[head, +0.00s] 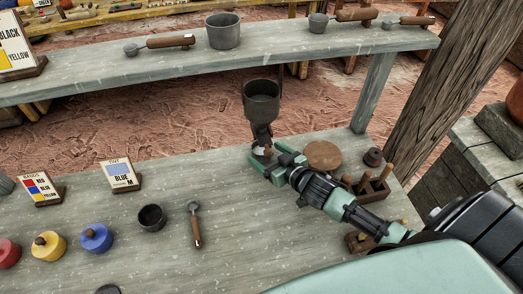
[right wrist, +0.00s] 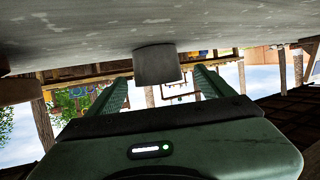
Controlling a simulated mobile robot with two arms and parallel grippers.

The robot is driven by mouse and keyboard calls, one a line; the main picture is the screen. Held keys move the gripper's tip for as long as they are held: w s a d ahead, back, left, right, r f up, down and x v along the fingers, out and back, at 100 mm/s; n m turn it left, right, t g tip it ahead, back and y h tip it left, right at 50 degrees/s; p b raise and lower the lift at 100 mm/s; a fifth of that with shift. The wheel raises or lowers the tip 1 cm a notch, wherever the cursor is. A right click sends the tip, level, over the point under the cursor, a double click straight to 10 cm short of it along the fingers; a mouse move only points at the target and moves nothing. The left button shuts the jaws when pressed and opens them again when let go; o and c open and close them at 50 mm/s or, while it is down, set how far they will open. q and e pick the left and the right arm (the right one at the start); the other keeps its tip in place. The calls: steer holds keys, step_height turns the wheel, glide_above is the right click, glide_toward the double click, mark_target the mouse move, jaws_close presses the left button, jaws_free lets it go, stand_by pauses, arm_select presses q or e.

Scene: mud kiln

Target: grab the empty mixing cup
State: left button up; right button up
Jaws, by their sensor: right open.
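A small dark cup (head: 152,217) stands upright on the worktable, left of middle, and looks empty inside. A larger dark cup (head: 261,101) is above the table's far edge on a dark stem or support. My right gripper (head: 268,156) is open just below that support, its green fingers on either side of a small whitish spot. A grey cup (right wrist: 158,65) shows ahead between the fingers in the right wrist view, which looks upside down; I cannot tell which cup it is. A lighter grey pot (head: 223,31) stands on the back shelf. My left gripper is out of view.
The worktable (head: 210,170) holds a spoon (head: 196,226), red, yellow and blue lidded pots, and cards. A round brown disc (head: 323,155) and a wooden rack (head: 370,188) are close to my right arm. A wooden post (head: 440,90) rises behind at right.

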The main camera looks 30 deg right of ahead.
mark_target(257, 146)
steer(key=x, duration=0.4)
steer(key=shift+d, duration=0.15)
steer(key=shift+w, duration=0.1)
steer(key=c, duration=1.6)
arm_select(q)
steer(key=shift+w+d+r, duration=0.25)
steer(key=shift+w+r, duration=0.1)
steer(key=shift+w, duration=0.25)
arm_select(e)
steer(key=shift+r, duration=0.1)
